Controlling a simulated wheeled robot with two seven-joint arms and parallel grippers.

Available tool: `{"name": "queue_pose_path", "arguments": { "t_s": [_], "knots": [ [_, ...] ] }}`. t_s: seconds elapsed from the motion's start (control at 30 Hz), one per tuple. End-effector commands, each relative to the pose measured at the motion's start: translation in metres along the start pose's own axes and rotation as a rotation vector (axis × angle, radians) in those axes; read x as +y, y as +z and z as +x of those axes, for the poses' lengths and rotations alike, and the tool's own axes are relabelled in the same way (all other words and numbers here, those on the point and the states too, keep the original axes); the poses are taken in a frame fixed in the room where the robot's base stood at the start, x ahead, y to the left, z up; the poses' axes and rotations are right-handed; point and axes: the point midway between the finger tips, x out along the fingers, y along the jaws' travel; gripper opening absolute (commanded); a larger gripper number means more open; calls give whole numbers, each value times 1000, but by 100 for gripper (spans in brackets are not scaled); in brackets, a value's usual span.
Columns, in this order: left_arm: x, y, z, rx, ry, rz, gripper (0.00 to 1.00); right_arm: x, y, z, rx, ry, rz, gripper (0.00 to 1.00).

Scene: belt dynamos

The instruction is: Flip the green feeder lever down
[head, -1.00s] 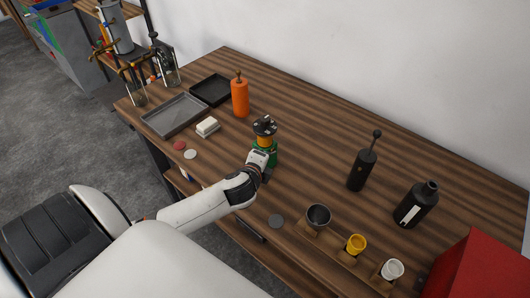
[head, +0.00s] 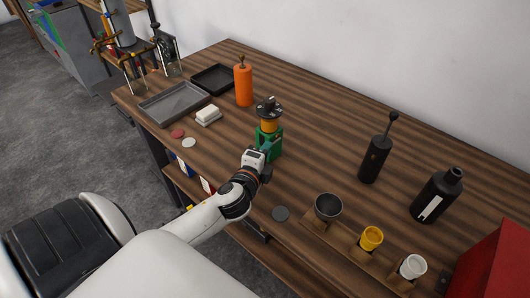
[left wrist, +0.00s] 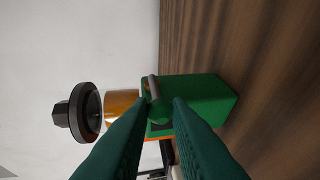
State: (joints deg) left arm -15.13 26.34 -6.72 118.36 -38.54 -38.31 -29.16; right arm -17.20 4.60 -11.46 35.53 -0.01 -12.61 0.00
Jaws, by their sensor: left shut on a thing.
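The green feeder (head: 276,141) stands on the wooden bench, with an orange cylinder (head: 268,125) and a black round knob (head: 268,107) on top. In the left wrist view the green body (left wrist: 208,99) appears sideways, with the orange cylinder (left wrist: 119,105) and black knob (left wrist: 84,112) to its left. A short green lever with a grey bar (left wrist: 153,88) shows at the fingertips. My left gripper (left wrist: 159,105) has its dark green fingers on either side of it, shut on it. In the head view my left gripper (head: 264,157) is at the feeder's front side. The fingers partly hide the lever.
An orange bottle (head: 243,86), white block (head: 208,113) and grey tray (head: 150,106) stand left of the feeder. A black grinder (head: 373,162), black bottle (head: 436,196) and cup rack (head: 340,240) are to the right. Bench behind the feeder is clear.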

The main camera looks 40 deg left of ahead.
Motion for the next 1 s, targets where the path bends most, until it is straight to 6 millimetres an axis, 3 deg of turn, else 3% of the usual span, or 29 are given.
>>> {"name": "queue_pose_path", "arguments": {
  "t_s": [0.1,0.13,0.27,0.67,1.0],
  "knots": [
    [-1,-1,0,2,-3,0,0,0,0,0,0,0,0,80],
    [-1,-1,0,2,-3,0,19,0,0,0,0,0,0,80],
    [-1,0,0,1,-3,0,40,0,0,0,0,0,0,80],
    [-2,0,-9,0,-3,0,40,0,0,2,0,0,0,80],
    [-5,0,-77,0,-6,-1,40,0,-1,16,0,0,0,80]
  ]
}}
